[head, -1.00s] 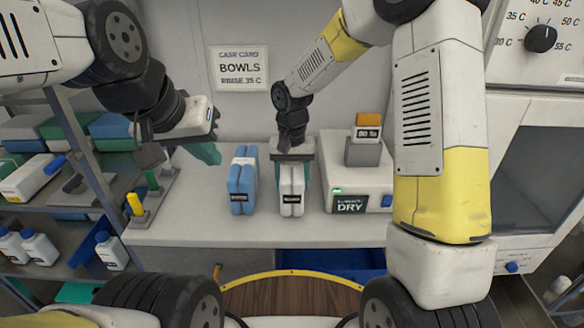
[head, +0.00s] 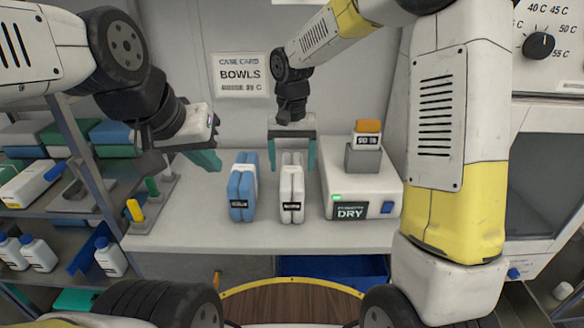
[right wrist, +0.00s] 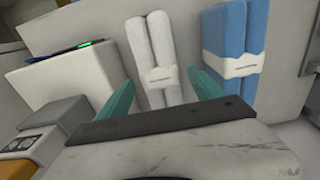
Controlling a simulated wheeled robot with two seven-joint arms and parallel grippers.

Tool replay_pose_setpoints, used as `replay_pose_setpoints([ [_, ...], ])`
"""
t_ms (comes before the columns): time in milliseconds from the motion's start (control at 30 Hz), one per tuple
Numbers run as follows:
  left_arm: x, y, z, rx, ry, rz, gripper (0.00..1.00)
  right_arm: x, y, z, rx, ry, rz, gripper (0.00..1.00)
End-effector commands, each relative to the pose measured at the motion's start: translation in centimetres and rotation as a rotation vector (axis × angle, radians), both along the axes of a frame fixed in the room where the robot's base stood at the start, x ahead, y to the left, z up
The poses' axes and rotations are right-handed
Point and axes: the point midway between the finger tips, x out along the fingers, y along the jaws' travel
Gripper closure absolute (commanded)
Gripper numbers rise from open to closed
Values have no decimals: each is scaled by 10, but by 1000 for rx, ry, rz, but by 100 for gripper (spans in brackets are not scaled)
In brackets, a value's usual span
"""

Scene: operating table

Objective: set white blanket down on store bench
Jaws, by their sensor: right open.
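The white blanket (head: 291,188) is a rolled bundle with a dark label, standing upright on the store bench (head: 170,225). It also shows in the right wrist view (right wrist: 153,50) between the two teal fingertips. My right gripper (head: 292,150) is open above and around the top of the blanket, fingers spread apart from it on both sides. My left gripper (head: 206,160) is at the left above the bench, away from the blanket; its jaw opening is hard to make out.
A blue blanket (head: 242,187) stands just left of the white one. A white dryer unit (head: 358,190) marked DRY sits to the right. A rack with bottles (head: 110,255) stands at far left. Bench front is clear.

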Motion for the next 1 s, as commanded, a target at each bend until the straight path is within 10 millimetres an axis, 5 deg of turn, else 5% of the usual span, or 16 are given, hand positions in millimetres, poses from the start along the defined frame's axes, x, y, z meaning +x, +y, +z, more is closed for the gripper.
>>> replay_pose_setpoints([
  [300,0,0,0,0,0,0,100,-1,-2,40,2,-6,0,24],
  [467,0,0,0,0,0,0,100,-19,-25,67,18,-62,9,24],
  [700,0,0,0,0,0,0,100,-86,-87,117,77,-238,29,24],
  [1000,0,0,0,0,0,0,100,-171,-134,132,157,-466,45,24],
])
